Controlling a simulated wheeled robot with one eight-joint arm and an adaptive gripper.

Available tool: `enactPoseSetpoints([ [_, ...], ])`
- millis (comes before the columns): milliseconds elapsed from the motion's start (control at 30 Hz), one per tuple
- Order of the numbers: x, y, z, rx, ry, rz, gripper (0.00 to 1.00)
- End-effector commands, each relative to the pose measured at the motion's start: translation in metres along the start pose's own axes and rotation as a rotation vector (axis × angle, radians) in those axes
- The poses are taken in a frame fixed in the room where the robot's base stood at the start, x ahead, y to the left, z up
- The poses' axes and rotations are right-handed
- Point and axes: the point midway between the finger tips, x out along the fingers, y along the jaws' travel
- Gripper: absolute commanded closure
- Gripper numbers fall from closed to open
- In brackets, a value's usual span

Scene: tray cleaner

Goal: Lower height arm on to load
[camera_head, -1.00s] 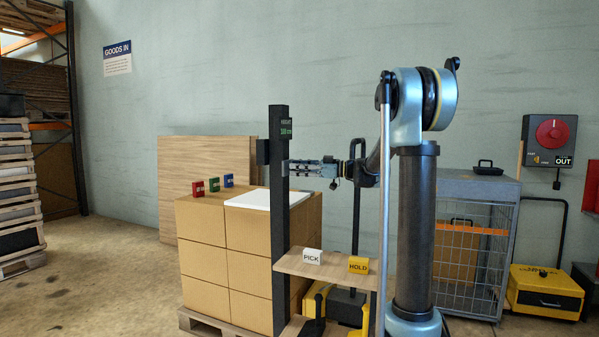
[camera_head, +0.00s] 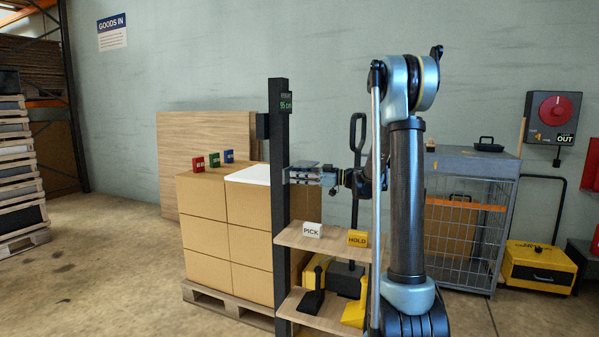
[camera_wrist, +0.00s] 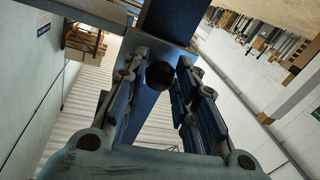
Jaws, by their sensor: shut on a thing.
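The height post (camera_head: 279,215) stands upright beside the load, with a green display (camera_head: 286,101) that seems to read 95 cm. The load is a stack of cardboard boxes (camera_head: 205,240) with a white sheet (camera_head: 249,174) on top. My gripper (camera_head: 296,174) is at the post's right side, about level with the load's top in the picture. In the wrist view, its fingers close around a dark round knob (camera_wrist: 160,74) on the height arm, below a dark blue bar (camera_wrist: 177,18). The arm's reach over the load is hidden; contact cannot be told.
Red, green and blue blocks (camera_head: 214,160) stand on the boxes. A shelf (camera_head: 328,246) with PICK (camera_head: 312,230) and HOLD (camera_head: 357,238) signs is right of the post. A wire cage (camera_head: 470,235) stands further right. Floor at left is open.

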Motion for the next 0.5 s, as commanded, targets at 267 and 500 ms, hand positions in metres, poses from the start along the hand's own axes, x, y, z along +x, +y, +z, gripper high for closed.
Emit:
enactPoseSetpoints([
  [267,-0.0004,0.0002,0.0006,0.000,-0.001,0.001,0.93],
  [500,-0.0003,0.0001,0.0002,0.000,0.000,0.000,0.53],
])
